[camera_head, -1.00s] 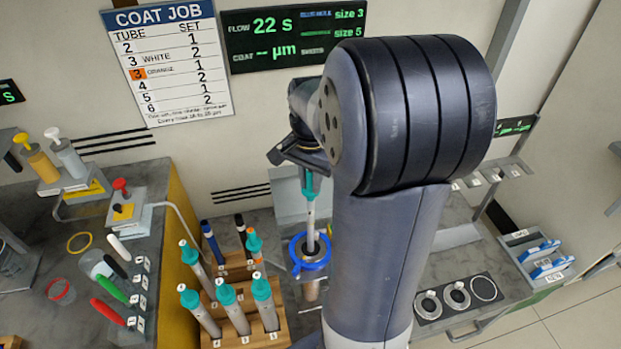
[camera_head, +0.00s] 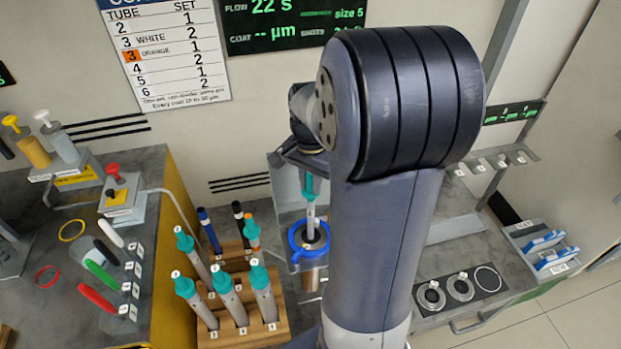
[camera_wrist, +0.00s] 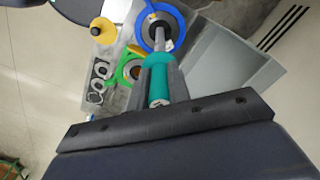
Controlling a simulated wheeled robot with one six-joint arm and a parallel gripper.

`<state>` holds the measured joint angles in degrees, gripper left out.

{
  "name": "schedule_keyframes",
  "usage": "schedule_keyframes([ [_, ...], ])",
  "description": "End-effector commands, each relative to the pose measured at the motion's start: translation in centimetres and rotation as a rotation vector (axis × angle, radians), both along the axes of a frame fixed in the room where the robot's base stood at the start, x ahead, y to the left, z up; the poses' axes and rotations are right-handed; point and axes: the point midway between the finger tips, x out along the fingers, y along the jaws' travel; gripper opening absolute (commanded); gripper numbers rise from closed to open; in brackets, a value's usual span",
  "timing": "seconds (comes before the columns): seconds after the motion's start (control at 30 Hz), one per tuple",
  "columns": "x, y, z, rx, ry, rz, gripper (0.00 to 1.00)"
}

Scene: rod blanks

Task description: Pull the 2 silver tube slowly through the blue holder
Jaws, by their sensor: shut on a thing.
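My gripper (camera_wrist: 158,85) is shut on the teal cap of a silver tube (camera_wrist: 188,33). In the head view the tube (camera_head: 310,218) hangs upright below the teal cap (camera_head: 308,186), with its lower part inside the blue holder (camera_head: 327,247), a ring on a stand. In the wrist view the blue holder (camera_wrist: 179,14) encircles the tube's far end. My arm hides part of the holder's right side in the head view. The tube's number cannot be read.
A wooden rack (camera_head: 282,333) left of the holder holds several teal-capped silver tubes and darker rods. A tray with rings (camera_head: 460,288) lies to the right. The wall chart (camera_head: 165,50) lists tubes and sets. Coloured-handled tools (camera_head: 100,275) lie on the left bench.

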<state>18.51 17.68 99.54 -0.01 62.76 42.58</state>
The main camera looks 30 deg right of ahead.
Motion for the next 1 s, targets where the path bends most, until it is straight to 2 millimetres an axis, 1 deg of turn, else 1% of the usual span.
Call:
schedule_keyframes([
  [0.03, 0.0, 0.0, -0.6, 0.001, 0.0, 0.0, 0.0],
  [0.5, 0.0, 0.0, -3.8, 0.0, 0.0, 0.0, 0.0],
  [0.87, 0.0, 0.0, -3.9, 0.0, 0.0, 0.0, 0.0],
  [1.0, 0.0, 0.0, -4.4, 0.0, 0.001, 0.0, 0.0],
])
